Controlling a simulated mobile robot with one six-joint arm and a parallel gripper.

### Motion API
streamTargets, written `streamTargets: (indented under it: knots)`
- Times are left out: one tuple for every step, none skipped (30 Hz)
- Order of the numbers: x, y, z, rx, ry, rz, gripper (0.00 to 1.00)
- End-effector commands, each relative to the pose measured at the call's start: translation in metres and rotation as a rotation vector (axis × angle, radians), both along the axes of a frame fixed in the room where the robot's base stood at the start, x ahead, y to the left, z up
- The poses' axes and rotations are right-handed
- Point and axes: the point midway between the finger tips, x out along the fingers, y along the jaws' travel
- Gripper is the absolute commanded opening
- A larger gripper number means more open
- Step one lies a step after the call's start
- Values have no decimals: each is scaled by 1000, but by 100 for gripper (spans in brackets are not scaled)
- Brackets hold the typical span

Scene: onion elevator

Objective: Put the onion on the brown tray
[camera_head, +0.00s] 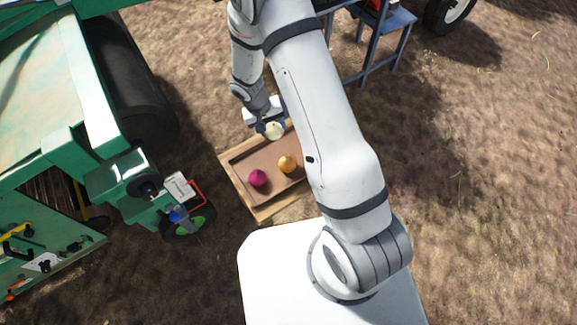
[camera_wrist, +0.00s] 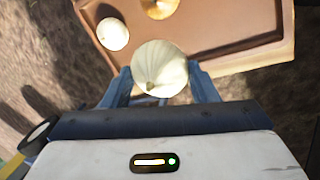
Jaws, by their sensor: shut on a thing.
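My gripper (camera_head: 268,121) is shut on a pale white onion (camera_head: 274,130), near the far edge of the brown tray (camera_head: 236,181). In the wrist view the held onion (camera_wrist: 160,68) sits between the blue fingers (camera_wrist: 158,88), in front of the tray's rim (camera_wrist: 240,58). How high it is above the tray is hard to tell. A magenta onion (camera_head: 257,178) and a yellow onion (camera_head: 287,164) lie on the tray. The wrist view also shows a second white onion (camera_wrist: 113,34) at the tray's left side; my arm seems to hide it in the head view.
A green machine (camera_head: 110,160) with a dark wheel stands left of the tray. A blue metal frame (camera_head: 375,45) stands at the back right. Bare brown soil surrounds the tray. My arm covers the tray's right part in the head view.

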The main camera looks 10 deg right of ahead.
Motion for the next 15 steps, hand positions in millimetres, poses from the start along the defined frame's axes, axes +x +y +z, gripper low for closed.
streamTargets:
  knots:
    - [3, 12, -17, 1, -5, 12, 28]
    - [4, 17, -19, 1, -5, 16, 28]
    - [4, 25, -21, 1, -4, 22, 28]
    - [5, 29, -22, 1, -4, 26, 28]
    - [5, 34, -23, 1, -4, 29, 28]
    - [4, 40, -24, 0, -3, 33, 28]
    - [4, 43, -24, 0, -3, 36, 28]
    - [4, 46, -24, 0, -3, 39, 28]
    - [4, 50, -24, 0, -2, 42, 28]
    - [4, 52, -24, -1, -2, 44, 28]
    - [4, 54, -24, 0, -2, 45, 28]
    - [4, 56, -25, -1, -2, 46, 28]
    - [4, 57, -27, -1, -1, 47, 28]
    - [4, 57, -30, -2, 0, 47, 28]
    - [3, 57, -37, -3, 3, 47, 28]
